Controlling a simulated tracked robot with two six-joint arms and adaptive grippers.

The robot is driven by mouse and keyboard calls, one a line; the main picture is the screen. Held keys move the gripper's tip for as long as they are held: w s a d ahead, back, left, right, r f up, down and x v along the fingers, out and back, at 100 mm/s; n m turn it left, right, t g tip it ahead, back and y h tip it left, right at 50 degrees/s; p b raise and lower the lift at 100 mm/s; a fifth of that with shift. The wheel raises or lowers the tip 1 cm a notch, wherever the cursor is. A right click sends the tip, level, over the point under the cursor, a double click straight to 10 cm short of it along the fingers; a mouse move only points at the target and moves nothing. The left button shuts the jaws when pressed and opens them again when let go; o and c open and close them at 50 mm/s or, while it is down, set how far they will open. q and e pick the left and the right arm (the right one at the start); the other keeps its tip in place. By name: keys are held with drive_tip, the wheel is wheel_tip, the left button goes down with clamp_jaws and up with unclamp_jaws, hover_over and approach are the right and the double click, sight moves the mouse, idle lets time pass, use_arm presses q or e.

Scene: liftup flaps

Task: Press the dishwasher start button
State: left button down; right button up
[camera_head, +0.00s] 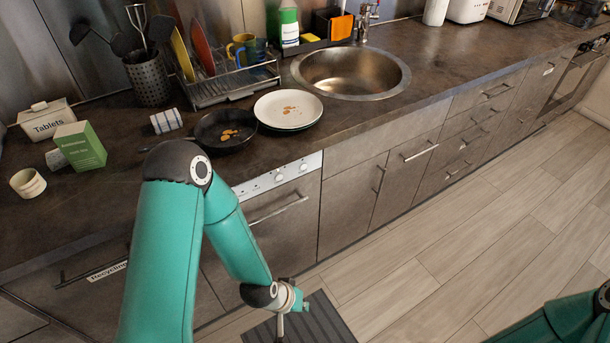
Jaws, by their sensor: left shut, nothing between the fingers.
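The dishwasher (290,225) is built in under the counter, with a horizontal bar handle on its closed front. Its pale control strip (290,174) runs along the top edge and carries small round knobs or buttons. My left arm covers the left part of the strip, and I cannot make out which control is the start button. My left gripper (280,326) is shut and empty, low in front of the dishwasher and apart from the strip, partly cut by the bottom edge. My right gripper is out of view; only part of the right arm shows at bottom right.
A black pan (226,131) and a stack of plates (288,109) with food scraps sit on the counter (350,125) above the dishwasher. A sink (350,72) lies beyond. A dark striped mat (325,322) is on the floor. Open floor extends to the right.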

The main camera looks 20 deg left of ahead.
sight(303, 167)
use_arm(q)
drive_tip(key=w+r+n+t+y+b, duration=0.1)
drive_tip(key=w+n+t+b, duration=0.1)
drive_tip(key=w+t+b, duration=0.6)
drive_tip(key=w+r+n+t+y+b, duration=0.15)
drive_tip(key=w+b, duration=0.35)
drive_tip(key=w, duration=0.6)
drive_tip(key=w+a+r+n+t+y+b, duration=0.1)
drive_tip(key=w+r+n+t+b, duration=0.1)
drive_tip(key=r+b, duration=0.2)
drive_tip(key=w+a+r+n+t+y+b, duration=0.1)
drive_tip(key=w+r+n+t+b, duration=0.1)
drive_tip(key=r, duration=0.6)
drive_tip(key=shift+w+t+y+b, duration=0.35)
drive_tip(key=shift+w+t+b, duration=0.3)
drive_tip(key=shift+b, duration=0.4)
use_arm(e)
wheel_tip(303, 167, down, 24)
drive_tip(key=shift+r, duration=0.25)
use_arm(q)
drive_tip(key=shift+n, duration=0.25)
